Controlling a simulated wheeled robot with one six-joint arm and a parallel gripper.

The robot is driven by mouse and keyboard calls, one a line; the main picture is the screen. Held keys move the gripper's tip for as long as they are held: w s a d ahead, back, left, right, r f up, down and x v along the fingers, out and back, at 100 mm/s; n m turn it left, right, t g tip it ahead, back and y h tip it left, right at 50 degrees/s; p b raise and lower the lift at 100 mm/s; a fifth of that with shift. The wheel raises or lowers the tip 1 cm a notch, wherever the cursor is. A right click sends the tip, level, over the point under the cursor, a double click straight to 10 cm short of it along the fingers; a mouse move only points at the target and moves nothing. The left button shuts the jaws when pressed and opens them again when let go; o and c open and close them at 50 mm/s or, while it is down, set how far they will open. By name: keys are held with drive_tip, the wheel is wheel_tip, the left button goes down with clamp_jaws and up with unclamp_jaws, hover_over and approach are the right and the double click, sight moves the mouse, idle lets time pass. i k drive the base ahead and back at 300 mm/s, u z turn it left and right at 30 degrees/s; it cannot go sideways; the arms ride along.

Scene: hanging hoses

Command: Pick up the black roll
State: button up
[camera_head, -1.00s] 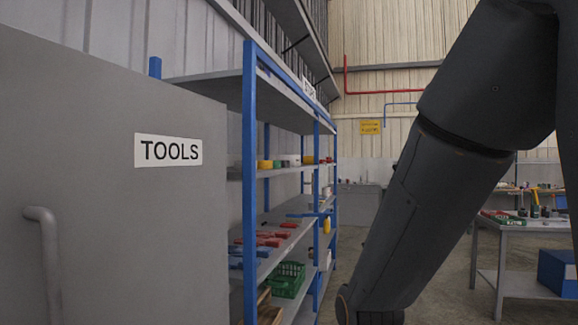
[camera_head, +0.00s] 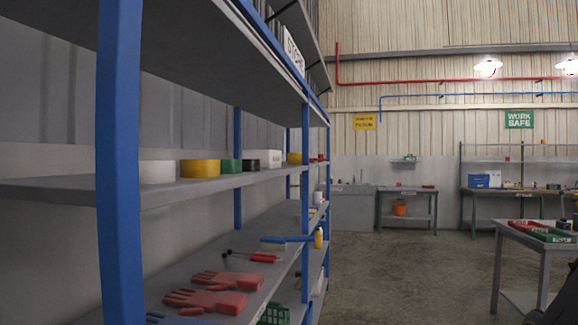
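A small black roll (camera_head: 250,164) sits on the middle shelf (camera_head: 95,190) of the blue-framed rack at the left. It stands in a row of rolls, right of a green roll (camera_head: 230,166) and in front of or beside a white box (camera_head: 264,159). A yellow roll (camera_head: 200,169) and a white roll (camera_head: 157,172) are nearer to me on the same shelf. My gripper is not in view; only a dark piece, likely of my arm, shows at the lower right corner.
A blue upright (camera_head: 118,150) stands close at the left. Red gloves (camera_head: 207,300) and a red-handled tool (camera_head: 252,256) lie on the shelf below. A grey table (camera_head: 540,240) with red and green trays stands at the right. The floor (camera_head: 400,270) between is clear.

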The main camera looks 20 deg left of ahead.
sight(248, 165)
drive_tip(key=u, duration=0.35)
drive_tip(key=i, duration=1.5)
drive_tip(key=u, duration=0.55)
